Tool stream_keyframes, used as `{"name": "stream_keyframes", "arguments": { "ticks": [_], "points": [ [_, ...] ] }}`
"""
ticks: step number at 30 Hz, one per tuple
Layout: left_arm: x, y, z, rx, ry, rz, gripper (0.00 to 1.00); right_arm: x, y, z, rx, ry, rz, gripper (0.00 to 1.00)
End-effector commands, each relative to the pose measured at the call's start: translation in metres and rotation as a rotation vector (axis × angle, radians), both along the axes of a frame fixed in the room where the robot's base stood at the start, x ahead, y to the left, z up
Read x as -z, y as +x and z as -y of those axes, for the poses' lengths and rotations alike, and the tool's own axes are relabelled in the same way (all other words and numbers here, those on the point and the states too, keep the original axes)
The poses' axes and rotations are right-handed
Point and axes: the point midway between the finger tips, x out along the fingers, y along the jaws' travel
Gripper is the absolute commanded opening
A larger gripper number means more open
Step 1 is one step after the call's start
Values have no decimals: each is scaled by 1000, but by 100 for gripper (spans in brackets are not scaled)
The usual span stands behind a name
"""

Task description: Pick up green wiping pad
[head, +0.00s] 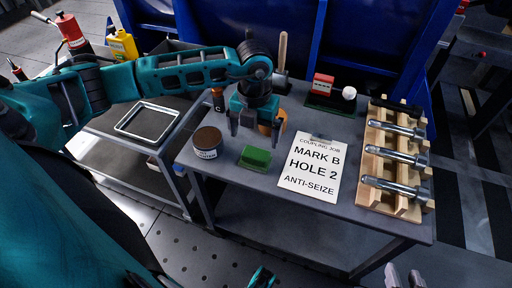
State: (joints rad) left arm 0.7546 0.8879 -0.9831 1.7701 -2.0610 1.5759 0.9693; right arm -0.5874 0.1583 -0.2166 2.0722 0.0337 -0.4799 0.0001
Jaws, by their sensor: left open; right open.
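The green wiping pad (255,158) is a small green block lying on the grey bench top, between a round brown-lidded tin and a white printed sheet. My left gripper (256,133) points down just behind and above the pad, with its fingers spread and nothing seen between them on the pad. The pad is in full view and apart from the fingers. My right gripper (404,277) shows only as grey fingertips at the bottom edge, right of the middle, open and away from the bench top.
The tin (208,142) stands left of the pad and the job sheet (312,168) lies right of it. A wooden rack (396,165) holds several metal bolts at the bench's right end. A dark bottle (218,100) and an orange object (279,122) are close to the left gripper.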

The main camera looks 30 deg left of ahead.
Motion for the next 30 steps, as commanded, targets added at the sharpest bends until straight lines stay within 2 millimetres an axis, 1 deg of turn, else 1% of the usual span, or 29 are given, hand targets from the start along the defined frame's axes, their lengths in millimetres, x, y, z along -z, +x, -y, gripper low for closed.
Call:
{"name": "stream_keyframes", "arguments": {
  "ticks": [1, 3, 8, 11, 16, 19, 21, 27, 30],
  "points": [
    [10, 0, 0, 0, 0, -2, 100, 4, 0, 0, 1, 1, -1, 41],
    [18, 0, 0, 0, 0, -2, 100, 5, -1, 0, 1, 1, -2, 41],
    [26, 0, 1, 1, -3, 0, 100, 8, -2, -1, 4, 3, -5, 41],
    [34, 1, 2, 1, -3, -1, 100, 10, -2, -1, 6, 6, -6, 41],
    [61, 2, 5, 2, -3, -3, 100, 18, -2, -1, 7, 7, -5, 41],
    [73, 3, 5, 2, -4, 0, 100, 21, -2, -1, 7, 8, -7, 41],
    [76, 3, 4, 2, -4, 1, 100, 22, -2, -1, 8, 7, -6, 41],
    [75, 3, 4, 2, -5, 1, 99, 21, -2, -1, 8, 7, -6, 41],
    [75, 3, 4, 2, -5, 1, 89, 21, -2, -1, 8, 7, -6, 41]
  ]
}}
